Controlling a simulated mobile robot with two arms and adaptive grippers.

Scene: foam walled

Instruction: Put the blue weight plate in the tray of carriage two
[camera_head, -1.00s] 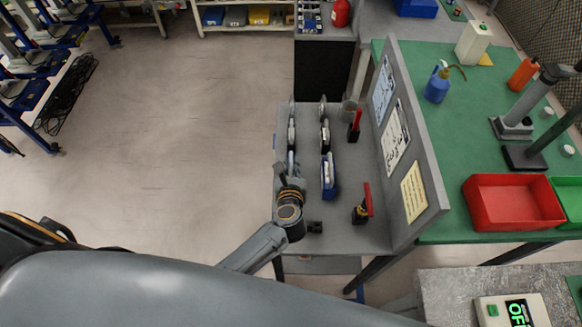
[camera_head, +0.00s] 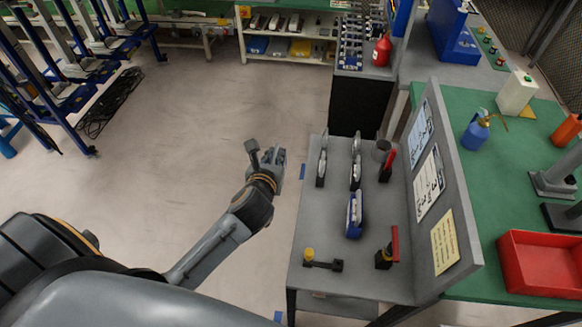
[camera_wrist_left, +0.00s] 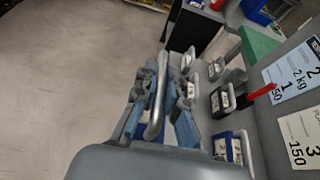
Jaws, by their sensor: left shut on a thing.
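My left gripper (camera_head: 268,158) is over open floor, just left of the grey bench. In the left wrist view its fingers (camera_wrist_left: 158,115) are shut on a thin plate (camera_wrist_left: 159,90), seen edge-on. The blue-framed carriages (camera_head: 76,64) with blue trays stand at the upper left; I cannot read which is carriage two. My right gripper is not in view.
A black cable pile (camera_head: 108,103) lies by the carriages. The floor (camera_head: 190,120) between is clear. A red bin (camera_head: 541,264) is at right.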

